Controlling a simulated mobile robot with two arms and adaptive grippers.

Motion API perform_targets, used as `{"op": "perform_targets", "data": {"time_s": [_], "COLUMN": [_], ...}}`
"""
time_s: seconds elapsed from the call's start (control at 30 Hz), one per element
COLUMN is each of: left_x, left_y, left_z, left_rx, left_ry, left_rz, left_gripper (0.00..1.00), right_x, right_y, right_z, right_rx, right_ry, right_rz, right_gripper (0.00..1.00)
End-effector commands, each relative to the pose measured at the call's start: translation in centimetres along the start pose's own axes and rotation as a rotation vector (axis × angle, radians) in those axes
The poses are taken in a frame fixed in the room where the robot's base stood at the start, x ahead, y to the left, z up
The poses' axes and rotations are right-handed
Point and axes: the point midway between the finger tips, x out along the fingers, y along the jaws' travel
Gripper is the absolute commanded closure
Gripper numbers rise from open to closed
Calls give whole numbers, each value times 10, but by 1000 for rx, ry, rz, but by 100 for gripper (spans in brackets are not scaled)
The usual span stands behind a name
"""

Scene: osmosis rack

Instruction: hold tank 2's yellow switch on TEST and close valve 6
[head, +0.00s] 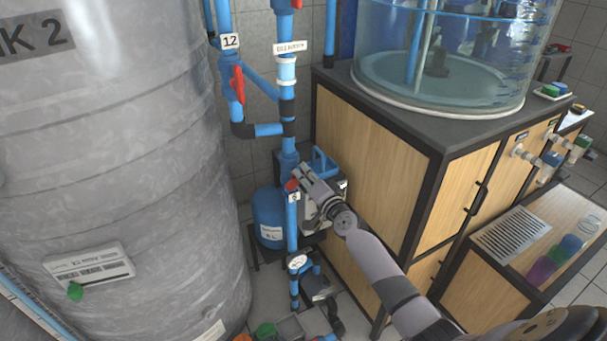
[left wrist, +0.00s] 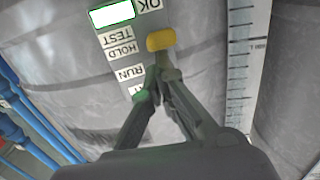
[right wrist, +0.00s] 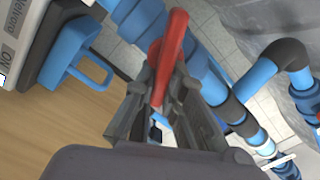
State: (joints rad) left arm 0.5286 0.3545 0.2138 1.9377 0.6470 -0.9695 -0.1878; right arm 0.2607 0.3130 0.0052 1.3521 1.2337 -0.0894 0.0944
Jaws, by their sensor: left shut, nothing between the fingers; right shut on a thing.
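The yellow switch (left wrist: 160,40) shows in the left wrist view on a grey panel, beside the TEST (left wrist: 115,38) and HOLD labels. I cannot tell exactly which label it lines up with. My left gripper (left wrist: 164,72) is shut and empty, its fingertips just below the switch; contact is unclear. Tank 2 (head: 120,170) fills the left of the head view. Valve 6's red handle (right wrist: 168,60) is between the fingers of my right gripper (right wrist: 172,85), shut on it. In the head view, my right gripper (head: 298,181) is at the valve above its "6" tag (head: 294,198).
A wooden cabinet (head: 370,150) bearing a clear tank (head: 450,60) stands right of the valve. A blue vessel (head: 269,215) stands behind the pipe. Another red valve handle (head: 237,85) is higher up by tag 12. A white unit (head: 88,265) with a green knob is on tank 2.

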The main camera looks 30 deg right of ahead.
Motion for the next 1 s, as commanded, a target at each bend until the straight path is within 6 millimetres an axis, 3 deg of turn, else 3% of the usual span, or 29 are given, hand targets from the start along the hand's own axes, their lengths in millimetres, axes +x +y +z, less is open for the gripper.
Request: {"op": "perform_targets", "data": {"time_s": [0.5, 1.0], "left_x": [0, 0], "left_y": [0, 0], "left_z": [1, 1], "left_rx": [0, 0], "left_ry": [-2, -2], "left_rz": [0, 0], "left_gripper": [100, 100], "right_x": [0, 0], "right_y": [10, 12], "right_z": [2, 4], "right_rx": [417, 561], "right_ry": [-1, 0], "right_rz": [2, 1], "right_gripper": [100, 100]}}
